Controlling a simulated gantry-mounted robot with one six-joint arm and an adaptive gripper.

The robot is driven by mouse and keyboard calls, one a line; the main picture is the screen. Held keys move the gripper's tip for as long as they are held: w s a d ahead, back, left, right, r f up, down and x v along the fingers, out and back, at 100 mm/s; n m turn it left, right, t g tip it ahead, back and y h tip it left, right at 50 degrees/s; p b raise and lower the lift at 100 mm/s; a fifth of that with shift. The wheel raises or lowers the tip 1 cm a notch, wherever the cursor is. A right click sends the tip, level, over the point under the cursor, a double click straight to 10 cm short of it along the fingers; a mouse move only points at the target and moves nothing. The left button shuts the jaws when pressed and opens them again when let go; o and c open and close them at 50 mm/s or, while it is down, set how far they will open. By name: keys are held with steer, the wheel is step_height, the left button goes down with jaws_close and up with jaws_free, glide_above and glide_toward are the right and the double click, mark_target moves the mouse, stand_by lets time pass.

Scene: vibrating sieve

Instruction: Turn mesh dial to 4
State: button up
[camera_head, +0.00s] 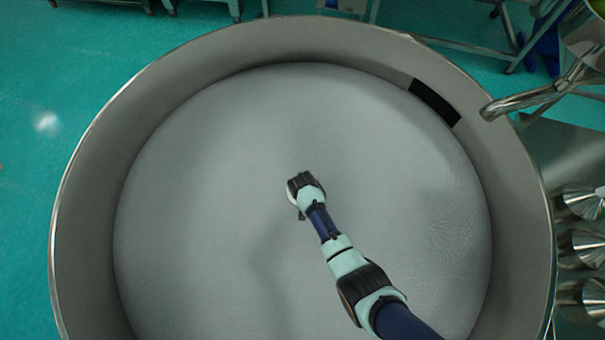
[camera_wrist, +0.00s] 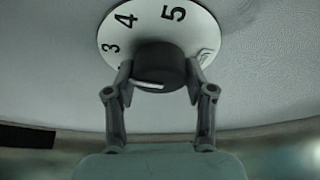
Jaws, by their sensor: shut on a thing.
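The mesh dial has a dark round knob (camera_wrist: 160,62) on a white disc (camera_wrist: 143,22). The numbers 3, 4 and 5 read along the disc's far side, with part of another mark at the right. A short white line lies across the knob's near face; which number it points to I cannot tell. My gripper (camera_wrist: 160,80) is shut on the knob, one finger on each side. In the head view my gripper (camera_head: 299,205) is near the middle of the sieve's mesh (camera_head: 220,170) and hides most of the dial.
The sieve's tall round metal wall (camera_head: 95,190) surrounds the mesh. A black rectangular patch (camera_head: 435,101) is on its inner wall at upper right. A metal pipe (camera_head: 530,98) stands by the rim at right. The mesh around my gripper is clear.

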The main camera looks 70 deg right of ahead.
steer(key=m, duration=0.2)
steer(key=m+g+b, duration=0.1)
steer(key=m, duration=0.1)
steer(key=shift+f+g+b, duration=0.1)
steer(key=shift+g+b, duration=0.2)
steer(key=shift+m+g+b, duration=0.6)
steer(key=shift+m+b, duration=0.1)
steer(key=shift+m, duration=1)
steer(key=o, duration=1.2)
steer(key=shift+c, duration=0.2)
steer(key=v, duration=1.2)
